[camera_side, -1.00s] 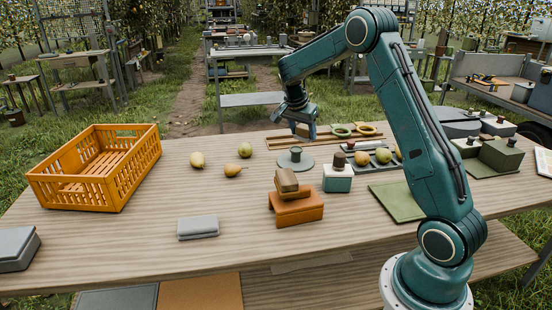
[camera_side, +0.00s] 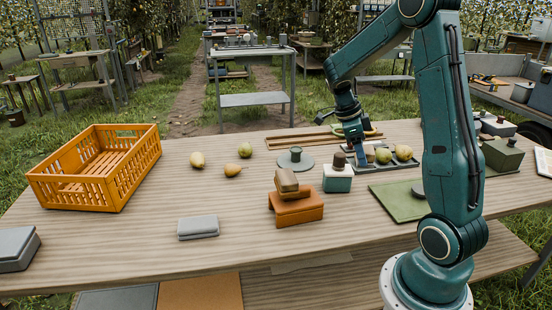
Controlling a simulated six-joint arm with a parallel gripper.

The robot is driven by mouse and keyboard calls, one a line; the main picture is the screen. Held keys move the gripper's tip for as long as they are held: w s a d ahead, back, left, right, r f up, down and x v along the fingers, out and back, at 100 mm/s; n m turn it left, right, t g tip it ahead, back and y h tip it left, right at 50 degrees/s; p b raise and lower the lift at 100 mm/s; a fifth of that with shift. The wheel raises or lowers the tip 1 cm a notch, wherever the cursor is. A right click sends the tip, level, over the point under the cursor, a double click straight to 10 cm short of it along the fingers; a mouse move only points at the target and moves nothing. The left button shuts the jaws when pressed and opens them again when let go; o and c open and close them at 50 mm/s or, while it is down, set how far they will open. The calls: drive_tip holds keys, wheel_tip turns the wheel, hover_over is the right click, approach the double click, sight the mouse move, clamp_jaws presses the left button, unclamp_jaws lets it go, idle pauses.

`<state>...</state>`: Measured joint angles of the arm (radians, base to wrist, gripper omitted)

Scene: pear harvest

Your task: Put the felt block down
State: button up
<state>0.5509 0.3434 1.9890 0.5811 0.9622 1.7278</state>
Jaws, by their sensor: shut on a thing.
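My gripper (camera_side: 357,148) points down over the left part of the grey tray at the right of the table. It is shut on the felt block (camera_side: 361,158), which shows only as a small bluish patch at the fingertips. The block is close to the tray, but I cannot tell whether it touches it. Its far side is hidden by the fingers.
Pears (camera_side: 383,155) lie on the grey tray (camera_side: 376,168). An orange crate (camera_side: 100,185) stands at left. The front middle is mostly clear.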

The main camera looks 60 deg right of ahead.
drive_tip(key=shift+s, duration=0.15)
wheel_tip(320, 180, down, 16)
drive_tip(key=shift+f, duration=0.1)
idle(0.6)
drive_tip(key=shift+f, duration=0.1)
drive_tip(key=shift+f, duration=1.8)
drive_tip(key=shift+f, duration=0.1)
drive_tip(key=o, duration=1)
